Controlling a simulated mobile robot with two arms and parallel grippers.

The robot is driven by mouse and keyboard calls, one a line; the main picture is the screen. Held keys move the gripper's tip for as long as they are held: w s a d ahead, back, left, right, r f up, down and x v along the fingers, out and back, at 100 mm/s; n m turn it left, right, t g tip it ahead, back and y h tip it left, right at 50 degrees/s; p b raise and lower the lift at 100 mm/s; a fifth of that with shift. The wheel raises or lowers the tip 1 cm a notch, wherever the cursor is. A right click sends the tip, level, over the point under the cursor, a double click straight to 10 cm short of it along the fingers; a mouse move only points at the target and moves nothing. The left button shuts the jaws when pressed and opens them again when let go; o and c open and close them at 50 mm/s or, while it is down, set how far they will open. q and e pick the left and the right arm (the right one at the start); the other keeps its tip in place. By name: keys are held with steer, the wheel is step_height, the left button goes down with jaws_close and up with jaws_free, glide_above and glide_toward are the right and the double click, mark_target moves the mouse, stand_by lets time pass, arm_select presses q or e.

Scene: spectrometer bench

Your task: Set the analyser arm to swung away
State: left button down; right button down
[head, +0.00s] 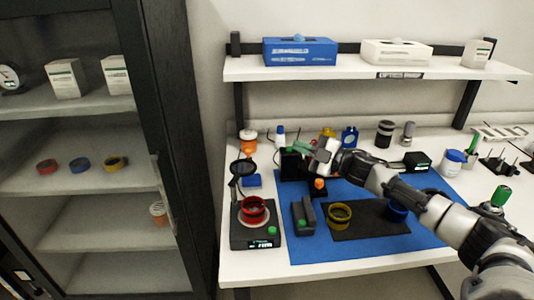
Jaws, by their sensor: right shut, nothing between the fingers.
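My right gripper (322,152) is shut and empty, at the end of my arm that reaches in from the right. It is over the back left part of the blue mat (300,250). A green bar (303,146) shows right beside its fingers, above a black block (292,163); I cannot tell whether they touch. This may be the analyser arm's handle, but the gripper hides part of it. An orange knob (319,184) on a dark base stands just below the gripper. My left gripper is not in view.
A black device with a display (262,243) holds a red ring (252,205) at the front left. A yellow ring (340,213) and a blue ring (397,211) sit on a dark pad (368,230). Several bottles stand at the back. A shelf (345,70) hangs above.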

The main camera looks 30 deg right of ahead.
mark_target(240, 167)
steer(key=s+a+f+m+t+h+b, duration=0.1)
steer(key=s+f+m+h+b, duration=0.15)
steer(key=m, duration=1.35)
steer(key=s+f+m+h+b, duration=0.1)
steer(key=s+m+h, duration=0.15)
steer(key=m, duration=1.45)
steer(key=s+a+p+x, duration=0.1)
steer(key=a+p+x, duration=0.1)
steer(key=x, duration=1.1)
steer(key=shift+w+a+f+p, duration=0.15)
steer(key=shift+w+a+p, duration=0.2)
steer(key=shift+p, duration=0.4)
